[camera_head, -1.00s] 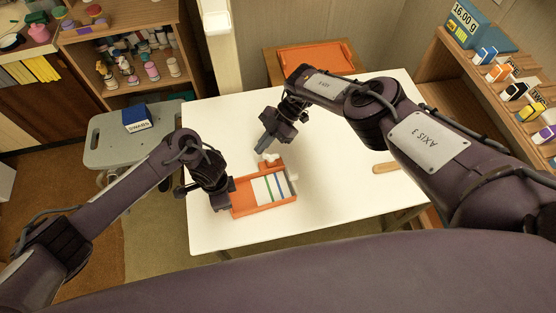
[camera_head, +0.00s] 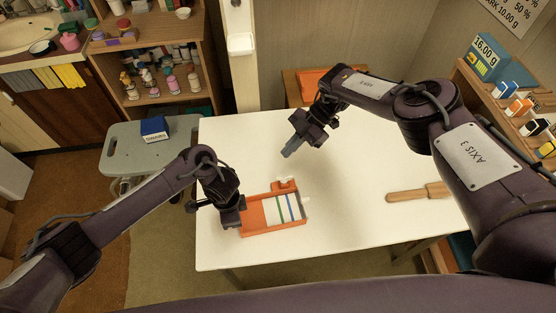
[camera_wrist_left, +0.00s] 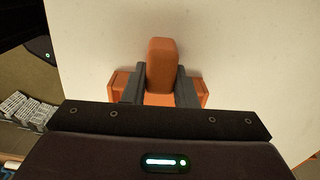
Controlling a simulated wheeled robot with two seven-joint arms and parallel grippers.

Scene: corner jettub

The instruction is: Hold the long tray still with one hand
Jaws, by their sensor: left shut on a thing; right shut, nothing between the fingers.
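The long tray (camera_head: 258,222) is an orange tray lying on the white table in the head view. White pieces with green and blue stripes (camera_head: 283,208) lie in its right part. My left gripper (camera_head: 238,212) is at the tray's left end. In the left wrist view, its two dark fingers (camera_wrist_left: 160,88) are shut on an upright orange part of the tray (camera_wrist_left: 162,62). My right gripper (camera_head: 289,152) is shut and empty, above the table beyond the tray and apart from it.
A wooden handled tool (camera_head: 418,193) lies on the right of the white table (camera_head: 345,225). A grey stool (camera_head: 130,158) with a blue box (camera_head: 154,128) stands at the left. A wooden rack with bottles (camera_head: 520,104) is at the right.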

